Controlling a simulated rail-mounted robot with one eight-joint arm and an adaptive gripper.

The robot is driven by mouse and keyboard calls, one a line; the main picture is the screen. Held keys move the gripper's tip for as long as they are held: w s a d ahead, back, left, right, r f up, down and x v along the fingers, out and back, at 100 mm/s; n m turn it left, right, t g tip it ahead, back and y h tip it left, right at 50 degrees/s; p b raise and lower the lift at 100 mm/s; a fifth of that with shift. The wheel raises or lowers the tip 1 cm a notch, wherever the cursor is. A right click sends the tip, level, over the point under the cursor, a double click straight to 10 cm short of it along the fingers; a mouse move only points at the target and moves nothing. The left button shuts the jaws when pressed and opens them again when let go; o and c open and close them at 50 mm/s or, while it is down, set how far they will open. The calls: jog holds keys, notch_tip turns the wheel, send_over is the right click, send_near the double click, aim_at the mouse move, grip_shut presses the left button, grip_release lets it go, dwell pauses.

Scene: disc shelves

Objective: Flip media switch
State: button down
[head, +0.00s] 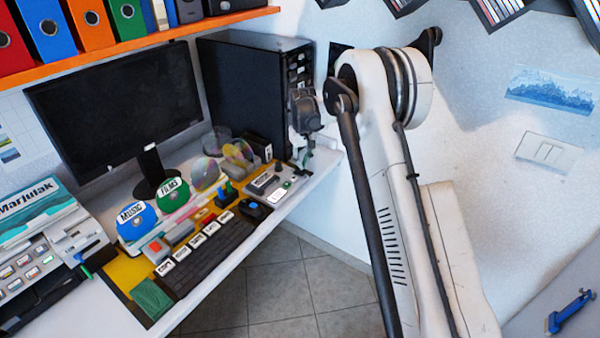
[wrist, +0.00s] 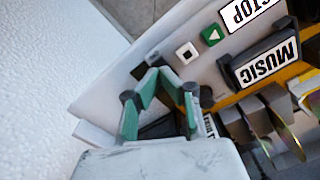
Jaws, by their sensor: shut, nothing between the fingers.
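A dark switch block with a white "MUSIC" label (wrist: 262,65) shows upside down at the right of the wrist view. It appears to be the small dark labelled block (head: 264,181) on the desk panel in the head view. My gripper (wrist: 158,73) is shut and empty, its green-padded fingers meeting at the tips. In the wrist view its tips are left of the switch and apart from it. In the head view my gripper (head: 304,163) hangs over the right end of the desk panel, right of the switch.
Beside the switch are a "STOP" key (wrist: 248,12), a green triangle button (wrist: 211,35) and a white square button (wrist: 187,53). Discs (head: 237,152) stand behind the panel. A black computer tower (head: 250,95) stands behind my gripper, near the white wall.

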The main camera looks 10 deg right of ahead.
aim_at(302, 173)
jog(key=shift+f+b, duration=0.9)
jog(key=shift+f, duration=0.5)
dwell(0.9)
jog(key=shift+r, duration=0.1)
jog(key=shift+r+p, duration=1.2)
jog(key=shift+r, duration=2.25)
